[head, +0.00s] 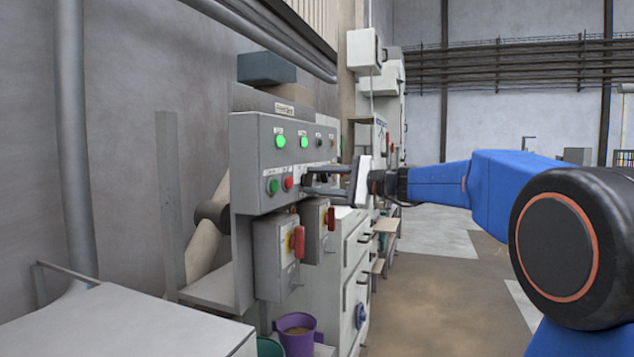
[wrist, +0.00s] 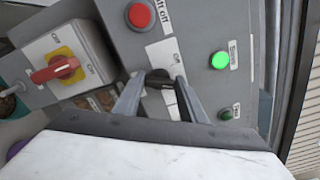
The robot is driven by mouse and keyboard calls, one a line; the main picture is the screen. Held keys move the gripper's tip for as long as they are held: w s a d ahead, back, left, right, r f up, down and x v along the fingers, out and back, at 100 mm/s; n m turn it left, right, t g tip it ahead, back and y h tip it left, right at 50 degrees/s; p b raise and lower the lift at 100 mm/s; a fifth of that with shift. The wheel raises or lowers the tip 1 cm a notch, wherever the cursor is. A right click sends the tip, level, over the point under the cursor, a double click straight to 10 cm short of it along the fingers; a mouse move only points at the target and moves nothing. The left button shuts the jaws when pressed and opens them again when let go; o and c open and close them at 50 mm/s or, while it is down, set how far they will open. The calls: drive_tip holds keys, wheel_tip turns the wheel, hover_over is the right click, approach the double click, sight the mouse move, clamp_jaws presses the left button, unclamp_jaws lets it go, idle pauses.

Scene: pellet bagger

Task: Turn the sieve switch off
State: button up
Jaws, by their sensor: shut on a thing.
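A black knob (wrist: 158,76) sits on a pale label plate on the grey control panel (head: 262,152), beside a red push button (wrist: 140,15). I take it for the sieve switch, though its label is too small to read. My gripper (head: 308,186) is at the panel front, and in the wrist view its two fingers (wrist: 158,86) are shut on the knob, one on each side. The knob's exact angle is hard to tell. A green lamp (wrist: 219,60) near the knob is lit. A darker lamp (wrist: 227,114) lies beyond it. In the head view my fingers hide the knob.
Two red-handled rotary switches (head: 298,242) on grey boxes hang just below the panel. A green button (head: 273,186) and a red button (head: 288,182) are left of my gripper. The floor to the right is open.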

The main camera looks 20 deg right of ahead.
drive_tip(key=n, duration=0.5)
drive_tip(key=shift+f+n, duration=0.15)
drive_tip(key=shift+n, duration=0.15)
drive_tip(key=n, duration=0.5)
drive_tip(key=shift+f+n, duration=0.15)
drive_tip(key=shift+n, duration=0.15)
idle(0.3)
drive_tip(key=o, duration=1.1)
drive_tip(key=shift+c, duration=0.2)
drive_tip(key=v, duration=1.7)
drive_tip(key=shift+d, duration=0.15)
drive_tip(key=shift+s, duration=0.1)
